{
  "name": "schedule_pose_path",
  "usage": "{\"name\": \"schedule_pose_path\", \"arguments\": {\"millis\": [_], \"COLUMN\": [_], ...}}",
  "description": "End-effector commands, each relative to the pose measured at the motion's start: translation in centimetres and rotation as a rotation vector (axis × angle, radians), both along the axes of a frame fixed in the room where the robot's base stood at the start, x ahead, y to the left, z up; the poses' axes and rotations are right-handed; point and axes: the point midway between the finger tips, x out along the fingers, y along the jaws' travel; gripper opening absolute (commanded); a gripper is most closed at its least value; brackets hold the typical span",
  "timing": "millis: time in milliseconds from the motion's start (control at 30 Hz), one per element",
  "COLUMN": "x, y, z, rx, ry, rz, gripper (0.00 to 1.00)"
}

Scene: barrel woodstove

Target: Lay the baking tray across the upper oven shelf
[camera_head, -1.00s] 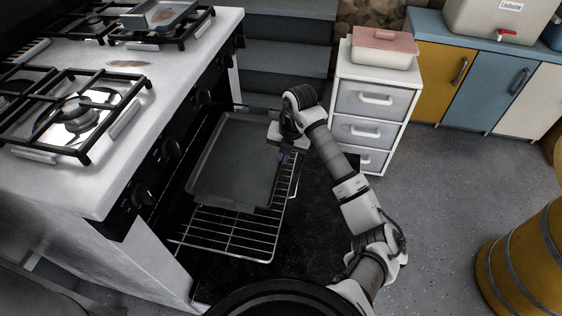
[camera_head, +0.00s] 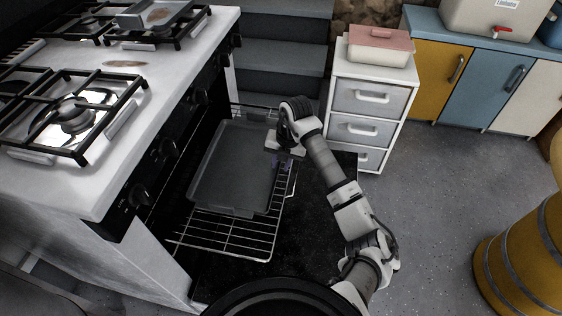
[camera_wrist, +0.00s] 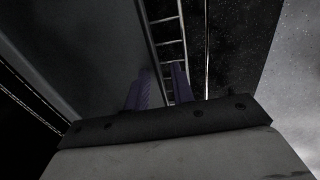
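The dark grey baking tray (camera_head: 232,170) lies flat over a pulled-out wire oven shelf (camera_head: 225,236), inside the open oven front. The shelf's bars show in front of the tray and along its right side. My gripper (camera_head: 285,163) is at the tray's right edge. In the wrist view, my gripper's two purple fingers (camera_wrist: 160,88) stand apart, with shelf bars (camera_wrist: 167,40) visible between them. The left finger overlaps the tray (camera_wrist: 90,45) near its edge; the right one is outside that edge. I cannot tell whether either finger touches the tray.
The white stove (camera_head: 190,65) with black burner grates stands at the left. The open black oven door (camera_head: 310,225) lies below the shelf. A white drawer unit (camera_head: 368,110) bears a pink-lidded dish (camera_head: 380,45). A yellow barrel (camera_head: 520,260) is at the right, with clear floor between.

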Motion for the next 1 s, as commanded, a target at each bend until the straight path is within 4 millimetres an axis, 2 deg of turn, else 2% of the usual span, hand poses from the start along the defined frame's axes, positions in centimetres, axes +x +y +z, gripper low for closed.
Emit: {"name": "schedule_pose_path", "arguments": {"millis": [167,500,700,1000], "x": [0.0,-0.2,-0.3,-0.4], "y": [-0.2,-1.4,-1.9,-2.1], "z": [1.0,7.8,10.9,12.1], "rx": [0.0,-0.003,-0.002,0.0], "ry": [-0.002,-0.004,-0.002,0.0], "rz": [0.0,0.001,0.001,0.0], "gripper": [0.24,0.24,0.24,0.24]}}
